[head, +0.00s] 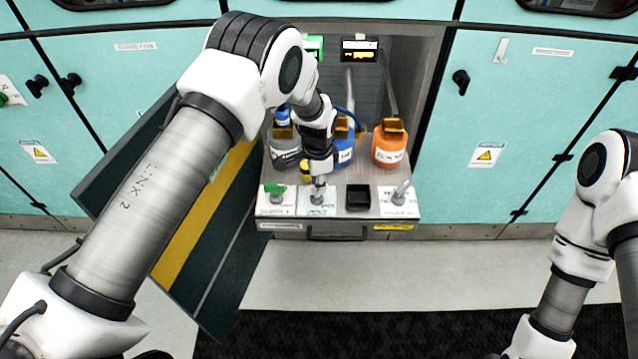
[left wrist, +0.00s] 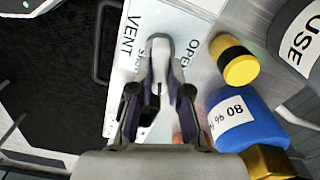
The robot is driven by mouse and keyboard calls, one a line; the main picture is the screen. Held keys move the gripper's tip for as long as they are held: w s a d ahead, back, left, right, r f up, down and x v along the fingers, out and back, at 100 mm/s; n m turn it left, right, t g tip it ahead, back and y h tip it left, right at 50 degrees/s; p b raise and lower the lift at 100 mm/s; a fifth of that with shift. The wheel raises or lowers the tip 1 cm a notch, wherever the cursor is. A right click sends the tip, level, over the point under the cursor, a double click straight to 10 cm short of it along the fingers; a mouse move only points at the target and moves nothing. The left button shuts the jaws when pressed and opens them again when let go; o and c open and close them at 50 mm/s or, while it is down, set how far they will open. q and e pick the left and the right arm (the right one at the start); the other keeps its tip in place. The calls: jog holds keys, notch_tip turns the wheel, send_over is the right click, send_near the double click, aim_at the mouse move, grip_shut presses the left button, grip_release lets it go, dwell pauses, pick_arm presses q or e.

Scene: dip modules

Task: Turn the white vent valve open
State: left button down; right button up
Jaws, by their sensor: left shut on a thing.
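The white vent valve (head: 317,198) stands on a white plate on the front ledge of the open cabinet, between the green-handled valve and the grey-handled valve. In the left wrist view, the vent valve (left wrist: 161,47) stands beside the printed words VENT and OPEN, with another word partly hidden by the gripper. My left gripper (head: 319,182) reaches down onto it from above. In the left wrist view, the left gripper (left wrist: 161,75) has its fingers on both sides of the pale handle, shut on it. The handle's lower part is hidden between the fingers. My right gripper is out of view.
A green-handled valve (head: 275,188) is to the left, a black square recess (head: 358,198) and a grey-handled valve (head: 401,192) to the right. Behind stand an orange bottle (head: 389,148), a blue bottle (left wrist: 243,118) and a yellow cylinder with a black band (left wrist: 240,70). An open door (head: 205,215) hangs left.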

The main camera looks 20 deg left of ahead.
pick_arm(q)
jog(key=n, duration=0.3)
jog(key=shift+s+a+f+n, duration=0.1)
jog(key=shift+s+f+n, duration=0.1)
jog(key=shift+n, duration=0.2)
jog(key=n+b, duration=0.1)
jog(key=n, duration=0.2)
jog(key=shift+n, duration=0.3)
jog(key=n, duration=0.3)
jog(key=shift+s+f+n, duration=0.1)
jog(key=shift+n, duration=0.2)
jog(key=shift+n+b, duration=0.35)
jog(key=shift+n, duration=1.25)
jog(key=c, duration=1.1)
grip_release()
jog(key=shift+r, duration=0.2)
